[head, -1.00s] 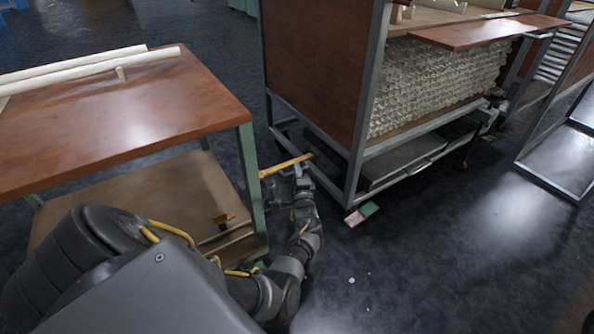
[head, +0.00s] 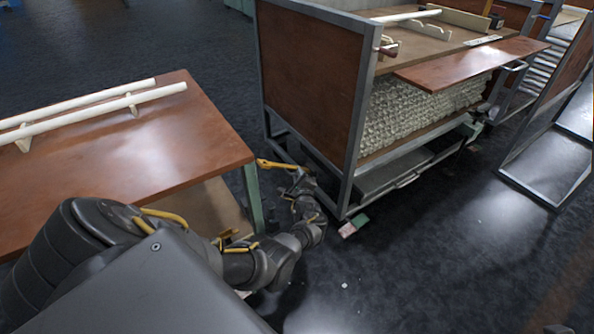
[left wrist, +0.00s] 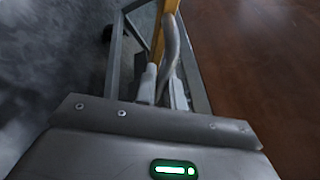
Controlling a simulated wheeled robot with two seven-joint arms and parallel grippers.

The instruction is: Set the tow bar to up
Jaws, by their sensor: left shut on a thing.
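The tow bar is a yellow bar (head: 275,164) low at the near left end of the brown-panelled cart (head: 310,85). In the head view its left end stands out from the cart frame, close to the table corner. My left gripper (head: 298,182) is at the bar's right part, low beside the cart's base. In the left wrist view the gripper (left wrist: 164,82) is shut on a curved grey part that runs up alongside the yellow bar (left wrist: 158,35). The exact contact is partly hidden. My right gripper is not in view.
A brown table (head: 130,140) with two long white tubes stands at the left, close to my left arm. The cart carries stacked glass tubing (head: 420,113) and a projecting shelf (head: 470,62). A metal frame (head: 550,150) stands at right. The dark floor between is mostly clear.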

